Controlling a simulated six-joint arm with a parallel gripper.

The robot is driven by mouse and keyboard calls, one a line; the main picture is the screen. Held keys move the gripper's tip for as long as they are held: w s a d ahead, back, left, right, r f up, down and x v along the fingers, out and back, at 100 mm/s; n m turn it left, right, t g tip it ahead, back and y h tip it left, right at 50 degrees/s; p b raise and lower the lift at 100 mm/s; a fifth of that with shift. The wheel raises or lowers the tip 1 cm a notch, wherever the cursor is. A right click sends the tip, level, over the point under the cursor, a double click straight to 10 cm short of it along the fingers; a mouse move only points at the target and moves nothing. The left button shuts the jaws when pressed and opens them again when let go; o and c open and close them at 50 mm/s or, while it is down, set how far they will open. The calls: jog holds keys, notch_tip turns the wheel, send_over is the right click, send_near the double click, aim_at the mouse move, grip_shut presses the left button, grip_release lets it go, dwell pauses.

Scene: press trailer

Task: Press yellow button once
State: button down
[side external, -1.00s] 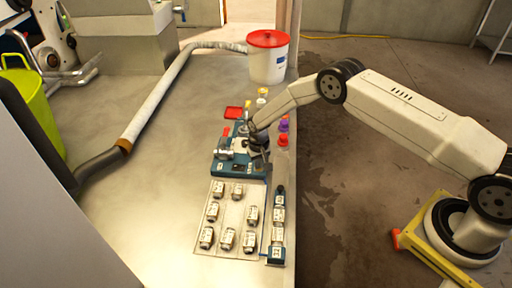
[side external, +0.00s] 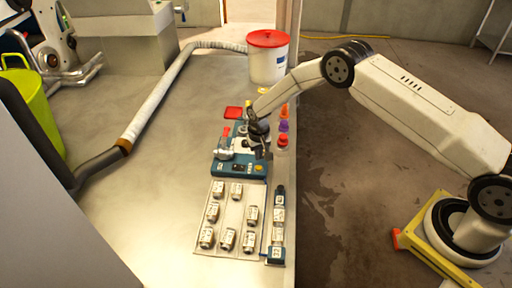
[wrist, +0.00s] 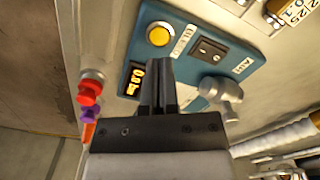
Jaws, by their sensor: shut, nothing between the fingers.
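The yellow button (wrist: 159,35) is round and sits in a metal ring on the blue press panel (wrist: 185,22). It also shows as a small yellow dot in the side external view (side external: 259,167), near the front edge of the blue press base (side external: 228,170). My gripper (wrist: 158,66) is shut and empty. In the wrist view its fingertips are just below the button, with a gap between them in the picture. In the side external view my gripper (side external: 262,156) is just behind and above the button. Whether it touches the panel cannot be told.
A black rocker switch (wrist: 208,48), a lit display (wrist: 135,80) and a grey lever (wrist: 222,97) are close to the button. Red, purple and orange bottles (side external: 283,126) stand right of the press. A sheet with several labelled metal parts (side external: 233,189) lies in front.

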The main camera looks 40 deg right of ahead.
notch_tip(320, 180, up, 7)
jog(key=shift+f, duration=0.2)
dwell(0.6)
dwell(0.5)
jog(key=s+d+r+n+t, duration=0.1)
jog(key=s+r, duration=0.7)
jog(key=s, duration=0.5)
jog(key=s+d+r+n+t, duration=0.1)
jog(key=s+r+n, duration=0.1)
jog(key=s+r, duration=0.6)
jog(key=s, duration=0.6)
jog(key=shift+s+t, duration=0.2)
jog(key=shift+t, duration=0.1)
jog(key=shift+r, duration=0.1)
